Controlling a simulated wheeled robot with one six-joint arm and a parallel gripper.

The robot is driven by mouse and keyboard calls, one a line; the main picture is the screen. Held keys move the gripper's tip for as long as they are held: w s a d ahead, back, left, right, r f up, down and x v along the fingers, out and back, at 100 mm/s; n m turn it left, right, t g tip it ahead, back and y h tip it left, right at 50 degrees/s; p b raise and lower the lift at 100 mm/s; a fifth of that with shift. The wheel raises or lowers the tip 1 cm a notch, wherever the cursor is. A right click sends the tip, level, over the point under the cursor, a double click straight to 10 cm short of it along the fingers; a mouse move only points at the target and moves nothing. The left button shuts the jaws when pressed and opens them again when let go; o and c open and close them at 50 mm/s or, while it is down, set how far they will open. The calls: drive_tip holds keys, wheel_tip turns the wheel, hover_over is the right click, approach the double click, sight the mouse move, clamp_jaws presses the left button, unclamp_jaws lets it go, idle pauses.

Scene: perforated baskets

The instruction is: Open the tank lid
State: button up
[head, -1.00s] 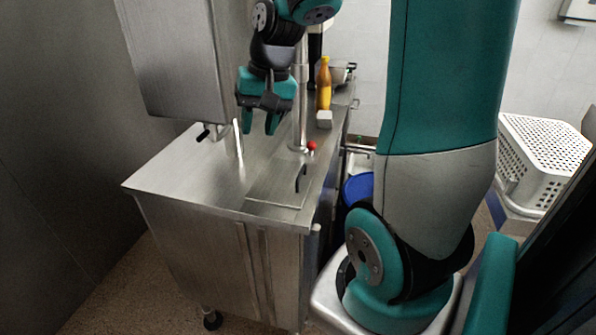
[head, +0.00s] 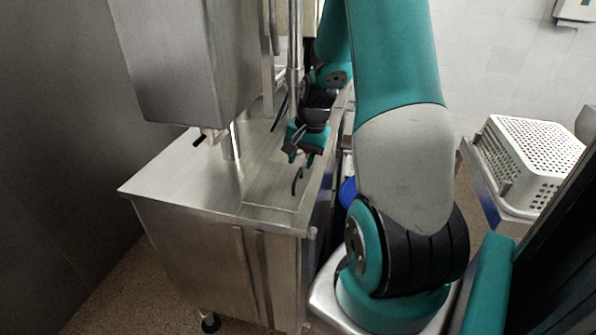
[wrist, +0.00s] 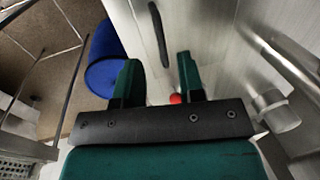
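The tank lid (head: 268,198) is a flat metal panel lying flush in the steel counter top, closed. Its dark curved handle (head: 297,181) stands up near the right side. In the wrist view the handle (wrist: 158,35) shows ahead of my fingertips, apart from them. My gripper (head: 301,160) is low over the counter, just behind the handle in the head view. In the wrist view my gripper (wrist: 159,72) has its two green fingers spread with nothing held between them. A red knob (wrist: 176,98) shows below, partly hidden by the gripper body.
A metal cabinet (head: 185,60) hangs over the counter's left side. A vertical metal pipe (head: 294,60) stands close beside my gripper. A blue container (wrist: 104,58) is on the floor side. A perforated white basket (head: 535,155) stands at the right.

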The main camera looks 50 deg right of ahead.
sight(297, 178)
drive_tip(key=f, duration=0.3)
drive_tip(key=w+f, duration=0.1)
drive_tip(key=f, duration=0.1)
drive_tip(key=shift+a, duration=0.2)
clamp_jaws()
